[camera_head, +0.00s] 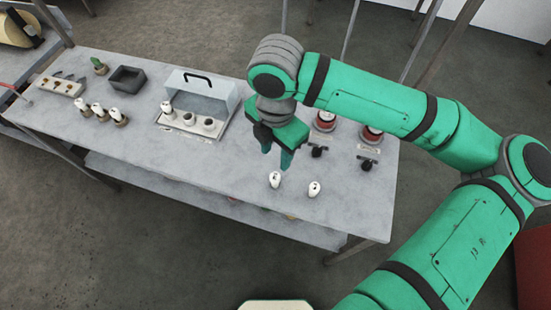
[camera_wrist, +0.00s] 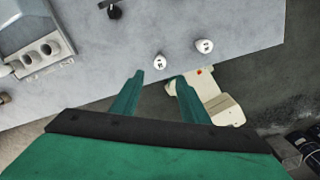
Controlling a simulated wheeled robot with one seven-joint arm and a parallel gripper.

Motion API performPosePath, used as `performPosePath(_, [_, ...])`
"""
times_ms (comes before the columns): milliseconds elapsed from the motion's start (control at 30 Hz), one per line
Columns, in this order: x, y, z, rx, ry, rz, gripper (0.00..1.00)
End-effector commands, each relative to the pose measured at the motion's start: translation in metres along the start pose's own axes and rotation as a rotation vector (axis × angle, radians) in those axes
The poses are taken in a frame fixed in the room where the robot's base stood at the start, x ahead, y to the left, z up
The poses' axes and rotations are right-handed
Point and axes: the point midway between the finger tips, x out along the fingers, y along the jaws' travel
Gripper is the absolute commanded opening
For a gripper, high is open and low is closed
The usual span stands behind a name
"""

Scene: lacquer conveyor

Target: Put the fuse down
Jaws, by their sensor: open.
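Two white fuses stand apart on the bare grey tabletop near its front edge. The left fuse (camera_head: 275,180) is the nearer to my gripper (camera_head: 277,156), and the right fuse (camera_head: 314,188) stands beside it. In the wrist view the left fuse (camera_wrist: 159,62) shows just beyond the gap between my fingertips (camera_wrist: 160,77), and the right fuse (camera_wrist: 204,46) is farther right. My gripper is open, points down and holds nothing. It appears apart from both fuses. The frames do not tell which fuse the task means.
A fuse box (camera_head: 190,122) with a raised clear cover (camera_head: 203,84) stands mid-table, a white fuse in its left socket. Several fuses in brown holders (camera_head: 102,113), a dark tray (camera_head: 127,79) and a small cactus (camera_head: 99,66) are at left. Black-knobbed switches (camera_head: 366,164) stand at right.

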Motion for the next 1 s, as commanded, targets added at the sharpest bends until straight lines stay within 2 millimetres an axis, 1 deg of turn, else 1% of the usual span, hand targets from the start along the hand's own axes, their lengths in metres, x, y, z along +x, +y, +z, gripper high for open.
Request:
performPosePath(33, [-0.004, 0.0, 0.0, 0.0, 0.0, 0.001, 0.41])
performPosePath(133, [-0.007, 0.005, -0.003, 0.0, 0.009, 0.016, 0.41])
performPosePath(167, [-0.007, 0.008, -0.005, 0.0, 0.016, 0.03, 0.41])
performPosePath(233, [-0.007, 0.023, -0.014, 0.001, 0.041, 0.083, 0.41])
performPosePath(267, [-0.006, 0.032, -0.02, 0.004, 0.057, 0.114, 0.41])
performPosePath(367, [-0.009, 0.068, -0.043, 0.019, 0.13, 0.248, 0.41])
performPosePath(400, [-0.012, 0.084, -0.053, 0.031, 0.165, 0.308, 0.41])
performPosePath(467, [-0.019, 0.106, -0.068, 0.05, 0.22, 0.398, 0.41])
performPosePath(500, [-0.024, 0.12, -0.077, 0.064, 0.259, 0.455, 0.41])
performPosePath(600, [-0.04, 0.152, -0.098, 0.108, 0.36, 0.593, 0.41])
performPosePath(700, [-0.059, 0.178, -0.115, 0.162, 0.465, 0.721, 0.41])
performPosePath(800, [-0.079, 0.2, -0.127, 0.226, 0.573, 0.839, 0.41])
performPosePath(867, [-0.091, 0.211, -0.132, 0.269, 0.639, 0.906, 0.41])
performPosePath(1000, [-0.115, 0.229, -0.136, 0.379, 0.784, 1.044, 0.41])
